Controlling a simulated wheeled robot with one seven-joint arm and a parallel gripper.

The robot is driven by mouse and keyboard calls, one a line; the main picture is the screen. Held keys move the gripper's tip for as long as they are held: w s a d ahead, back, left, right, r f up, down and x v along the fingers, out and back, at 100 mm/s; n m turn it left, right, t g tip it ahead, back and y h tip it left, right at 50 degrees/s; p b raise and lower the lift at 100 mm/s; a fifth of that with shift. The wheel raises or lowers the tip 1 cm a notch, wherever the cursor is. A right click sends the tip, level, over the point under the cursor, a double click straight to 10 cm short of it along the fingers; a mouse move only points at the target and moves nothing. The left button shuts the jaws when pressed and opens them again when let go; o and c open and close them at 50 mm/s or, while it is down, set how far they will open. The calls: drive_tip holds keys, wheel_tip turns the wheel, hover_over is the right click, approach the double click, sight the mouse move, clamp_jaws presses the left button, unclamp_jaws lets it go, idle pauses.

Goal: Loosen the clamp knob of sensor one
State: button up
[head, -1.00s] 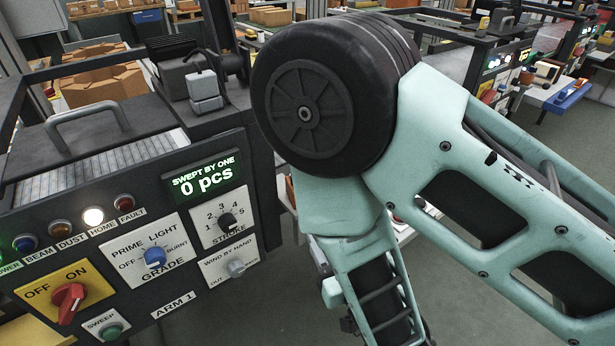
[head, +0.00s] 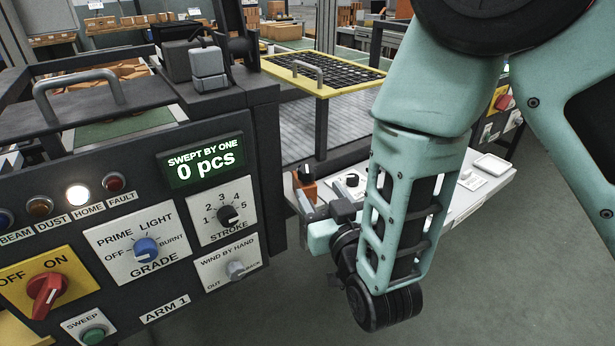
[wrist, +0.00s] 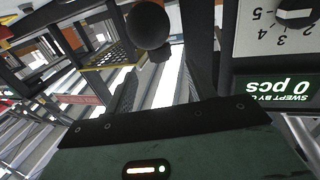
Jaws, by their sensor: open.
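My gripper (head: 310,214) is just right of the ARM 1 panel, below and left of my forearm; its fingers are small and partly hidden in the head view. In the wrist view, my gripper (wrist: 153,88) is open, with nothing between its fingers. A dark round knob (wrist: 148,25) shows beyond the fingertips, apart from them. An orange block (head: 306,190) with a black knob (head: 305,173) on top stands just above my gripper in the head view. No sensor-one label is readable, so I cannot tell which knob is its clamp knob.
The control panel (head: 180,290) with its switches and a display (head: 203,162) reading 0 pcs fills the left. A white shelf (head: 470,205) with another black knob (head: 352,180) lies behind my arm. A yellow-framed grid (head: 325,75) is farther back. Floor is clear at lower right.

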sight(310, 177)
drive_tip(key=p+x, duration=0.1)
drive_tip(key=x, duration=0.7)
drive_tip(key=c, duration=1)
